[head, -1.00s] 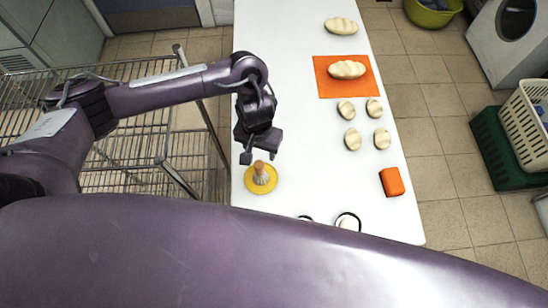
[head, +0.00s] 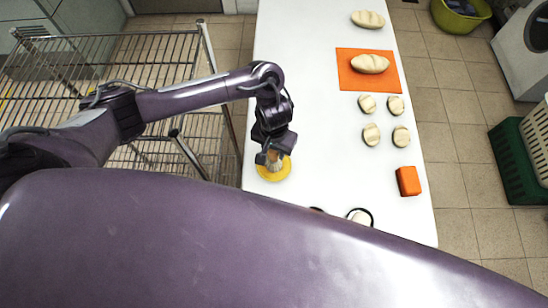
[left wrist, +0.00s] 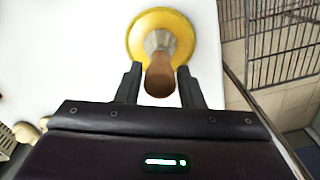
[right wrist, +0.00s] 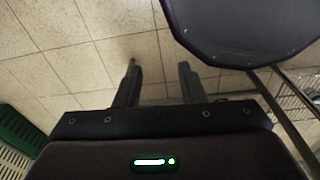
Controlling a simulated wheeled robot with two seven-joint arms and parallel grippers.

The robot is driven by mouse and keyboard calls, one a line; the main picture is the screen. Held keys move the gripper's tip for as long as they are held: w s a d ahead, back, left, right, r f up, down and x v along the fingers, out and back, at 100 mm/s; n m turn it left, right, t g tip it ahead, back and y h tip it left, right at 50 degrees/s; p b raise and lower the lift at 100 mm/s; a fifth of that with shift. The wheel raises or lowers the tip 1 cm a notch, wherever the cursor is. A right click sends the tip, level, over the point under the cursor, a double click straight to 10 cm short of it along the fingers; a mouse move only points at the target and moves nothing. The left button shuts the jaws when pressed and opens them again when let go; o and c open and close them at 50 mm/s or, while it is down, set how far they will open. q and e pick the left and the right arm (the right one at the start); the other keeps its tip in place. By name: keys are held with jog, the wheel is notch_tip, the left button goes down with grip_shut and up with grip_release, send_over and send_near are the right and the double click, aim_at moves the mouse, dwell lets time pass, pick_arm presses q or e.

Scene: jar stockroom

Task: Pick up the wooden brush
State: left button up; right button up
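The wooden brush stands upright, bristles down, on a round yellow dish (head: 270,175) at the table's near left edge. In the left wrist view its brown wooden handle (left wrist: 160,78) points toward the camera, with the pale lower part above the yellow dish (left wrist: 140,22). My left gripper (head: 273,157) is over the dish and partly hides the brush in the head view. Its fingers (left wrist: 158,68) are open, one on each side of the handle, with gaps visible. My right gripper (right wrist: 157,64) is open and empty above the tiled floor, out of the head view.
The white table (head: 310,100) holds an orange mat (head: 350,82) with a bread loaf (head: 370,64), another loaf (head: 368,19), several small rolls (head: 371,134) and an orange block (head: 408,181). A wire rack (head: 150,70) stands left of the table. A dark-rimmed round item (head: 360,216) is near the front.

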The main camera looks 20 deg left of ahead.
pick_arm(q)
jog(key=c, duration=0.6)
pick_arm(e)
jog(key=shift+s, duration=0.85)
pick_arm(q)
jog(key=shift+r, duration=0.15)
